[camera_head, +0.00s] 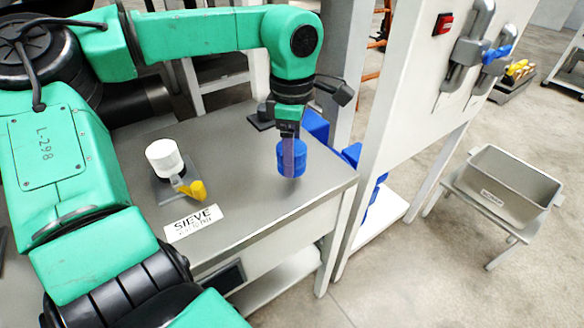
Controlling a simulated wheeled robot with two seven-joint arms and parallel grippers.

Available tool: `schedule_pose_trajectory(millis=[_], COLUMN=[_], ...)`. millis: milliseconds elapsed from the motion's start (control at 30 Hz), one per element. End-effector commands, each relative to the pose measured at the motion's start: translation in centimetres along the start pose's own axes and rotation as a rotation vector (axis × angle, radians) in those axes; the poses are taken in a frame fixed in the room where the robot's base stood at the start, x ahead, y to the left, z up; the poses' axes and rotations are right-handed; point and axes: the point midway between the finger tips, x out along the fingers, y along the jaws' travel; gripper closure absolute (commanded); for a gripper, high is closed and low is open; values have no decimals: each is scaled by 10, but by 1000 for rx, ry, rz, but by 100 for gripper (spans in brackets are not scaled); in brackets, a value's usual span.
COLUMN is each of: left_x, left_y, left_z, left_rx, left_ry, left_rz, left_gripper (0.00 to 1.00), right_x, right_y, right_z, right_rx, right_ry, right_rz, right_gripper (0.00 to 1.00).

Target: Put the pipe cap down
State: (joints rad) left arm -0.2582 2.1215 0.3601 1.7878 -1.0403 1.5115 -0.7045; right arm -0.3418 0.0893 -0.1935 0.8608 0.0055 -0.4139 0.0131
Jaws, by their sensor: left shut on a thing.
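The blue pipe cap (299,159), a short ribbed cylinder, is at the right part of the grey table (240,150). My left gripper (288,152) comes down over it from above and is shut on it, a finger crossing its near side. The cap is upright, close over the tabletop. I cannot tell whether its underside touches the table. My right gripper is not in view.
On the table, left of the cap, a white cylinder (164,157) stands on a grey plate beside a yellow-handled part (193,190). A SIEVE label (194,223) lies at the front edge. A light panel (405,110) stands at right; beyond it is a grey bin (508,190).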

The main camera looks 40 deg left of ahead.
Motion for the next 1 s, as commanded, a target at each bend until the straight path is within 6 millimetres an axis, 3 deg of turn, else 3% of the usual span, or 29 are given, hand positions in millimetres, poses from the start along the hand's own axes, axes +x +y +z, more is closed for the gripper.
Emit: schedule_pose_trajectory(millis=[167, 500, 533, 600, 867, 1000], left_x=[34, 38, 38, 38, 36, 18], left_y=[-1, 0, 0, 0, 0, 0], left_z=[0, 0, 0, 0, 0, 0], left_rx=[0, 0, 0, 0, 0, 0], left_ry=[0, 0, 0, 0, 0, 0], left_rz=[-3, 0, 0, 0, 0, 2], left_gripper=[85, 85, 25, 0, 0, 0], right_x=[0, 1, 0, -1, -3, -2], right_y=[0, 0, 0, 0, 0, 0], right_z=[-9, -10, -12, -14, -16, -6], right_rx=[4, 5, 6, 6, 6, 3], right_ry=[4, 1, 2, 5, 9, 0], right_rz=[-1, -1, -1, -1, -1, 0], right_gripper=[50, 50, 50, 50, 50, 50])
